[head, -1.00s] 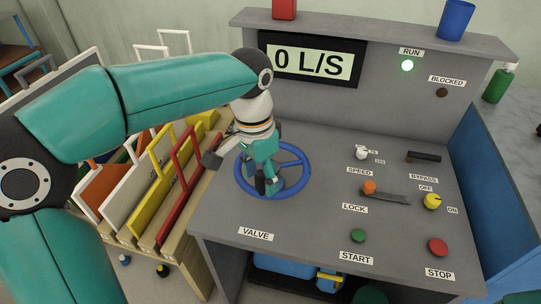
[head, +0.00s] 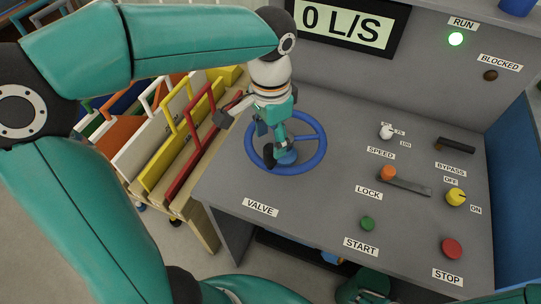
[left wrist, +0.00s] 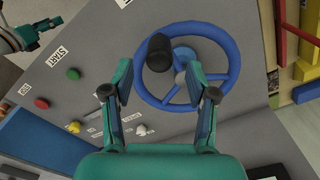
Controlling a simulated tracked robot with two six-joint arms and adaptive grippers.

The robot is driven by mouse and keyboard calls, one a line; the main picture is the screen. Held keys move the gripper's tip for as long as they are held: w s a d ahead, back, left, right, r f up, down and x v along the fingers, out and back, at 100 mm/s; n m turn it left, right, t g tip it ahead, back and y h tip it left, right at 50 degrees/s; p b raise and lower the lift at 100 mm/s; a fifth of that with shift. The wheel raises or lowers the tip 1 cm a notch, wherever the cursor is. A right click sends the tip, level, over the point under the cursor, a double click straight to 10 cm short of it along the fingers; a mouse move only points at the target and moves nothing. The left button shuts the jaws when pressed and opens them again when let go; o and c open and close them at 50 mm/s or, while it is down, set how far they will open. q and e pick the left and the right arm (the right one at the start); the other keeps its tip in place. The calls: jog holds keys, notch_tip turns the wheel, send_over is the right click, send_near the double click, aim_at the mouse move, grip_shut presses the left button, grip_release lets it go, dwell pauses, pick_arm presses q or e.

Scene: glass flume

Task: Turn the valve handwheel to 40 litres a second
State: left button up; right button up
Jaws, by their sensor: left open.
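The blue valve handwheel (head: 322,151) lies flat on the grey console (head: 330,215), above the VALVE label. In the left wrist view, the handwheel (left wrist: 233,65) has a dark upright knob (left wrist: 159,53) on its rim. My left gripper (head: 275,148) is over the handwheel, pointing down. In the left wrist view, my left gripper (left wrist: 158,75) is open, its fingers apart on either side of the space below the knob; contact cannot be told. The display (head: 348,22) reads 0 L/S. Part of my right gripper (left wrist: 35,38) shows at the wrist view's upper left; its jaws are unclear.
The green RUN lamp (head: 456,39) is lit; the BLOCKED lamp (head: 490,75) is dark. Right of the wheel are an orange-knobbed LOCK lever (head: 388,172), START button (head: 367,223), STOP button (head: 452,248) and yellow switch (head: 456,197). A rack of coloured panels (head: 165,150) stands left.

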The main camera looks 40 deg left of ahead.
aim_at(270, 158)
pick_arm(q)
notch_tip(270, 158, down, 7)
jog(key=shift+s+f, duration=0.1)
dwell(0.3)
grip_shut()
